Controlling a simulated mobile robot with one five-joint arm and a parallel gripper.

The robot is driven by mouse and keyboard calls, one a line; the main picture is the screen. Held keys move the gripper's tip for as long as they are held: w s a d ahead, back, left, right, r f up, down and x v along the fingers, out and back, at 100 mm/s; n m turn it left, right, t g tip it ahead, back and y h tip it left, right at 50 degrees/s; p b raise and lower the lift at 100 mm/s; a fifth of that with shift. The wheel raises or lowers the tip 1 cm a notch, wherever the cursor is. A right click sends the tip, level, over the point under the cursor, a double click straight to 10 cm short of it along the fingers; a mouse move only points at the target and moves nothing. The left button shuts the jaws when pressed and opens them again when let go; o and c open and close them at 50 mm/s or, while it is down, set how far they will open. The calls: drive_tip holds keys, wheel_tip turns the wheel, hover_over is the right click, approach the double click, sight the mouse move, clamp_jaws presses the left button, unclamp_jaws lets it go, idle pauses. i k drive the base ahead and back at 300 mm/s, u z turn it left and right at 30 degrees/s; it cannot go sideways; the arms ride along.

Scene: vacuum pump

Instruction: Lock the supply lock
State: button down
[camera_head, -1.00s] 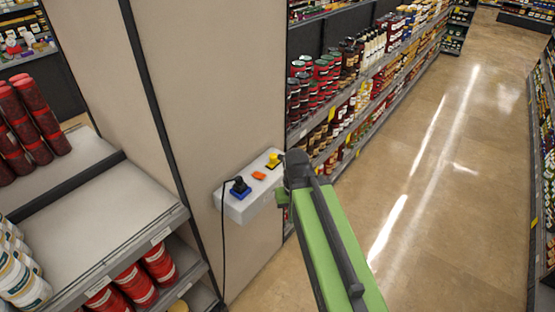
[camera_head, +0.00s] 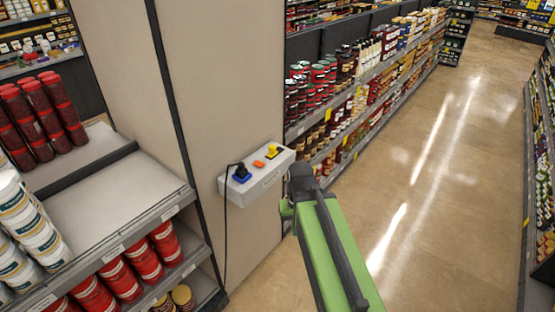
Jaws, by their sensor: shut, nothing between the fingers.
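A white box (camera_head: 236,196) is mounted on the beige panel in the middle of the view. On its top are a blue socket (camera_head: 240,176) with a black plug and hanging cable, an orange button (camera_head: 259,164) and a yellow lock part (camera_head: 273,151) at the right end. I take the yellow part to be the supply lock; it is too small to tell its setting. My gripper (camera_head: 287,209) is shut and only partly seen at the end of my green arm. It is right of and below the box, apart from the yellow part; the arm hides most of its fingers.
A shelf (camera_head: 95,195) with red jars and white cans stands close on the left. Behind the panel (camera_head: 225,70), a long stocked shelf (camera_head: 375,95) runs back. The aisle floor (camera_head: 440,190) on the right is clear.

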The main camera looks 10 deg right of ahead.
sight(272, 153)
drive_tip(key=u, duration=1.25)
drive_tip(key=i, duration=0.55)
drive_tip(key=z, duration=0.1)
